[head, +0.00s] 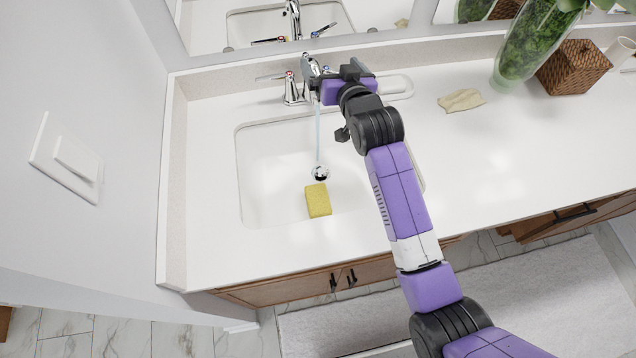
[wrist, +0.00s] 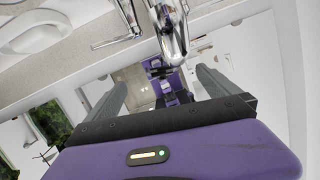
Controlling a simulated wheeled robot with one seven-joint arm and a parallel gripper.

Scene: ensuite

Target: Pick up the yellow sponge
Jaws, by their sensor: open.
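The yellow sponge (head: 318,200) lies in the white sink basin (head: 265,185), just in front of the drain. My gripper (head: 343,88) is up at the back of the sink by the faucet (head: 292,93), well away from the sponge. In the wrist view my gripper (wrist: 160,77) has its two grey fingers spread apart with no sponge between them. The chrome faucet (wrist: 168,28) is close to the fingers there. The sponge does not show in the wrist view. In the head view my fingertips are hard to make out.
Water appears to run from the faucet to the drain (head: 320,173). A soap dish (head: 396,87), a beige cloth (head: 461,100), a glass vase (head: 525,45) and a woven box (head: 573,67) stand to the right. The mirror is behind; the front counter is clear.

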